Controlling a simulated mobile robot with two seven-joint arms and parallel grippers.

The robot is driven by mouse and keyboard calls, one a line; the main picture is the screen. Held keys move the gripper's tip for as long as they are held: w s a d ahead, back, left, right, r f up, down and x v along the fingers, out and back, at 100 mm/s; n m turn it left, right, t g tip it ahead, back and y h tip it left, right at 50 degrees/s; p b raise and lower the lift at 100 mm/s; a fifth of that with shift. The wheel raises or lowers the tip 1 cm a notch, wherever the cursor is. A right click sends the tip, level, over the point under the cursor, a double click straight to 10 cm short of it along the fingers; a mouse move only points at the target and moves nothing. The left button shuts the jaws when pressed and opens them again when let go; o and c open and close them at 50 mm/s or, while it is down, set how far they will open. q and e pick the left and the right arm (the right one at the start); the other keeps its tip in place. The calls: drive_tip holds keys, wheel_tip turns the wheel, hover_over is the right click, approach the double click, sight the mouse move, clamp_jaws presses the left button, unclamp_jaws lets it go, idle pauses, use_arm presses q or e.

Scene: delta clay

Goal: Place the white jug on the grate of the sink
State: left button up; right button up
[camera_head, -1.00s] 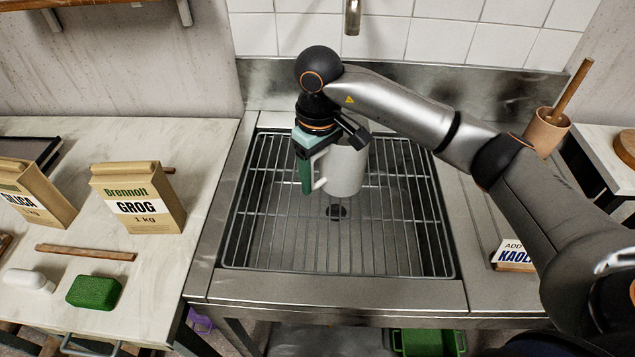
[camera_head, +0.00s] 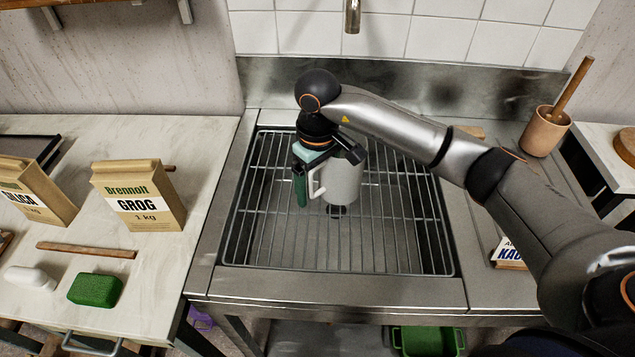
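The white jug (camera_head: 343,181) is upright over the middle of the sink, its handle to the left. My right gripper (camera_head: 306,184) is at the handle, with a green finger on the handle's left side. It appears closed around the handle, though the other finger is largely hidden. The sink grate (camera_head: 300,250) lies under the jug. I cannot tell for sure whether the jug's base touches the grate. My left gripper is not in view.
A tap (camera_head: 352,16) hangs above the sink's back. A terracotta pot (camera_head: 544,132) with a wooden tool stands at the back right. A kaolin label (camera_head: 508,255) is right of the sink. Grog (camera_head: 140,197) and silica (camera_head: 35,190) bags stand on the left table. The front grate is clear.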

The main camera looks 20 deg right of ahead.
wheel_tip(320, 180, up, 12)
drive_tip(key=shift+r, duration=0.2)
idle(0.5)
